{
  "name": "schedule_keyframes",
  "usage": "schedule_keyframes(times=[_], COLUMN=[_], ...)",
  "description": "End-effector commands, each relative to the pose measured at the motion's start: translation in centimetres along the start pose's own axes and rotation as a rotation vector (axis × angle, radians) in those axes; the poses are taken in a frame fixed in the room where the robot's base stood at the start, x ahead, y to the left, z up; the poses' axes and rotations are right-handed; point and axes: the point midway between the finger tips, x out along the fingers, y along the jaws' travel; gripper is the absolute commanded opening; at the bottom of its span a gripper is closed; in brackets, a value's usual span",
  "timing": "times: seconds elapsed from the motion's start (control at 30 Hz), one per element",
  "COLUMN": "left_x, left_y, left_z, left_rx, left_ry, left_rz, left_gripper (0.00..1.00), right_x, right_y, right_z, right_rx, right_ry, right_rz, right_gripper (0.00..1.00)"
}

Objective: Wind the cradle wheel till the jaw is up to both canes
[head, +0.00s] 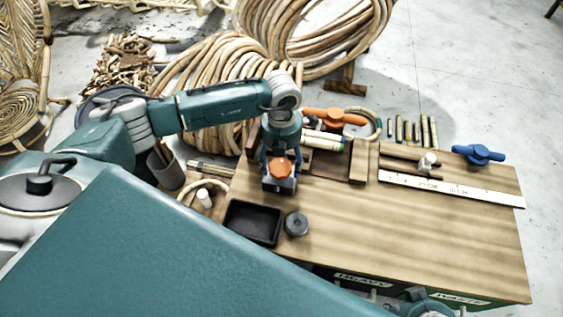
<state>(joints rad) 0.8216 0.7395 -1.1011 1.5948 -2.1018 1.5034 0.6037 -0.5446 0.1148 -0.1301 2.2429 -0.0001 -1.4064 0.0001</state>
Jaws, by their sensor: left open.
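An orange wheel (280,169) sits on a small dark grey-blue vise block (279,187) at the left part of the bench. My left gripper (281,157) points down at the wheel from behind, its open fingers close to either side of it; whether they touch it I cannot tell. Pale cane pieces (324,137) lie in a wooden cradle (325,163) just right of the gripper, partly hidden by it. The gap between the jaw and the canes is not clear.
An orange lever (334,117) stands behind the cradle and a blue one (479,154) at the right. A ruler (452,190), black tray (252,222) and dark round piece (296,223) lie on the bench (400,240). Its front right is clear. Large cane coils (215,75) stand behind.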

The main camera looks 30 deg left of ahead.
Motion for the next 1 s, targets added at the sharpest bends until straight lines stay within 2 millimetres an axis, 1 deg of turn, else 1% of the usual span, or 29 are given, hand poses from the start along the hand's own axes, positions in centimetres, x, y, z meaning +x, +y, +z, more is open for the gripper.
schedule_keyframes(times=[0.17, 0.2, 0.37, 0.4, 0.73, 1.0], left_x=[0.02, 0.02, 0.0, -0.01, -0.07, -0.13], left_y=[-0.01, -0.01, -0.03, -0.06, -0.2, -0.26], left_z=[-0.02, -0.02, 0.01, 0.03, 0.23, 0.32], left_rx=[0.0, 0.0, 0.0, 0.0, 0.025, 0.062], left_ry=[0.0, 0.001, 0.0, -0.001, -0.007, -0.009], left_rz=[0.0, 0.0, -0.001, -0.001, -0.004, -0.005], left_gripper=[0.68, 0.66, 0.34, 0.26, 0.25, 0.25], right_x=[-0.03, -0.03, -0.02, -0.02, 0.02, -0.38], right_y=[0.02, 0.02, 0.03, 0.03, 0.03, 0.02], right_z=[0.01, 0.0, 0.01, 0.01, 0.1, -0.05], right_rx=[0.0, 0.0, 0.0, 0.0, 0.001, 0.001], right_ry=[0.0, 0.0, 0.0, 0.0, -0.002, 0.001], right_rz=[0.0, 0.0, 0.001, 0.001, 0.001, 0.0], right_gripper=[0.4, 0.4, 0.4, 0.4, 0.4, 0.4])
